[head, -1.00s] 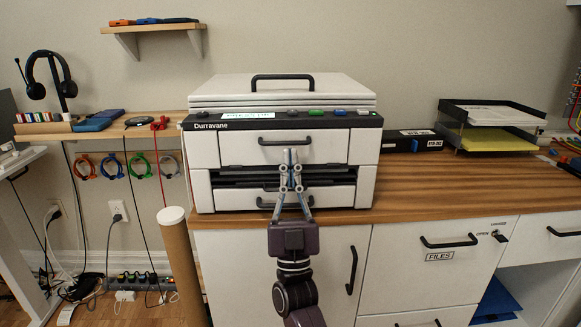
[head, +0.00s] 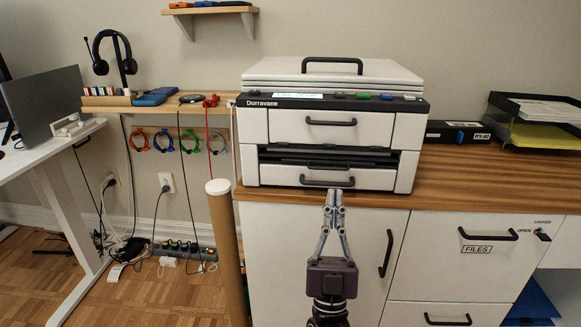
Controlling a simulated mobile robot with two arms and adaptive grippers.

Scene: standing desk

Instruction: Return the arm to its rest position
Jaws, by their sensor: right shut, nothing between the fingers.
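My right gripper (head: 334,196) is in the lower middle of the head view, with its fingers pointing up and closed together, holding nothing. Its dark purple body is below the fingers, in front of the white cabinet (head: 290,245). The fingertips appear just below the lower drawer handle of the white Durravane printer (head: 286,125); whether they touch anything cannot be told. The printer stands on the wooden top (head: 455,180), with a dark open slot (head: 330,155) between its drawers. My left gripper is not in view.
A paper tray (head: 540,115) and a black box (head: 458,132) are right of the printer. A brown tube (head: 226,250) stands at the cabinet's left side. A white desk (head: 40,155) with a laptop (head: 45,98) is at far left. Cables and a power strip (head: 180,250) lie near the wall.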

